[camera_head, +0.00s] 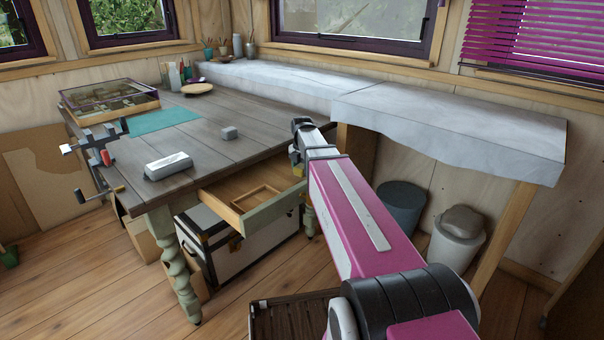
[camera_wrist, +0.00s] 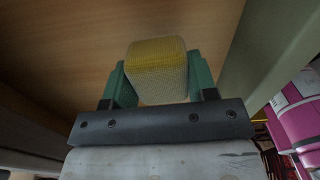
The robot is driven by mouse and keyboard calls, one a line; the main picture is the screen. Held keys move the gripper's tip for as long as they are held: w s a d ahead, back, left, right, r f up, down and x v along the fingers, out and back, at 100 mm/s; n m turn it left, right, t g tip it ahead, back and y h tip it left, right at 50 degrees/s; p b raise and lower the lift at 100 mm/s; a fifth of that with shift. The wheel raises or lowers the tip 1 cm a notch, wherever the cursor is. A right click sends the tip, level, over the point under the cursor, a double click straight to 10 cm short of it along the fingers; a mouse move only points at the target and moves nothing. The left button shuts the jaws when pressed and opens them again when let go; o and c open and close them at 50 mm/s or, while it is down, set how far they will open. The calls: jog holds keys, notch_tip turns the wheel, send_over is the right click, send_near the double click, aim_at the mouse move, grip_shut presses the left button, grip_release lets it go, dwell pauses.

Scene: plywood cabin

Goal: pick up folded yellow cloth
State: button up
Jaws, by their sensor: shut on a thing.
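The folded yellow cloth (camera_wrist: 158,50) shows in the wrist view as a small block, yellow along its top and pale, fine-ribbed on its near face. My gripper (camera_wrist: 158,74) is shut on it, with one green finger against each side. A plain wooden surface lies behind the cloth; I cannot tell whether the cloth touches it.
The drawer juts from the wooden table (camera_head: 215,149), with a small wooden tray (camera_head: 256,198) inside. A grey block (camera_head: 230,133) and a pale block (camera_head: 168,166) lie on the table. A white-sided chest (camera_head: 240,262) stands below. Bins (camera_head: 401,208) stand to the right.

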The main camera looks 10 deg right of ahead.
jog(key=shift+r, duration=0.85)
jog(key=s+a+r, duration=0.6)
jog(key=a+r, duration=0.1)
jog(key=a, duration=0.2)
jog(key=shift+s+a, duration=0.25)
jog(key=shift+a, duration=0.1)
